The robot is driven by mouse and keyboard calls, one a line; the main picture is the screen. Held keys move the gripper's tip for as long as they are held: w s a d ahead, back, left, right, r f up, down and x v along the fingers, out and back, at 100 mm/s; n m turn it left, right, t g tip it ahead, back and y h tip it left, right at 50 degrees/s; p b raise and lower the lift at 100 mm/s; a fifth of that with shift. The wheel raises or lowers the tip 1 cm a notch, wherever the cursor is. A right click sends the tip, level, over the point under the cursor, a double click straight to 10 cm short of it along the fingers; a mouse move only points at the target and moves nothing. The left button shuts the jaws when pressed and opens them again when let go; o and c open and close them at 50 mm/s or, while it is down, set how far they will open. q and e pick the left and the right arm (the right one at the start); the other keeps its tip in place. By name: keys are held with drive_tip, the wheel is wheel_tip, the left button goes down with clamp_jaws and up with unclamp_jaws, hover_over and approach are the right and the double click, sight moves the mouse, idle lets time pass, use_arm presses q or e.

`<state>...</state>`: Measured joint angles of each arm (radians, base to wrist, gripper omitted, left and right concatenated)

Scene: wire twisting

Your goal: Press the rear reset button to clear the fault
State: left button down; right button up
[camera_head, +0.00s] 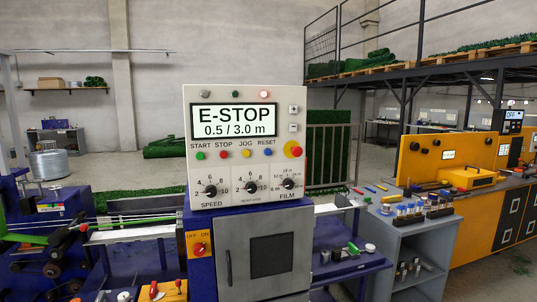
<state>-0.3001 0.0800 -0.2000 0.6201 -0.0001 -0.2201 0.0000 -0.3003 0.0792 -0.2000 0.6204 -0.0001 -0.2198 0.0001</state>
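A light grey control panel (240,177) stands upright on a blue and grey cabinet (268,255). Its screen (234,121) reads "E-STOP 0.5 / 3.0 m". A blue button (268,152) sits under the label RESET on the panel front. Beside it are a yellow button (246,153) under JOG, a red button (224,154) under STOP and a green button (200,155) under START. A red lamp (265,94) above the screen looks lit. The panel's rear is hidden. Neither of my grippers is in view.
A red mushroom knob on a yellow base (290,149) is right of the buttons. A blue machine (50,245) stands left. A grey shelf unit (412,250) with small tools and a yellow workbench (460,210) stand right. Some floor shows at the lower right.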

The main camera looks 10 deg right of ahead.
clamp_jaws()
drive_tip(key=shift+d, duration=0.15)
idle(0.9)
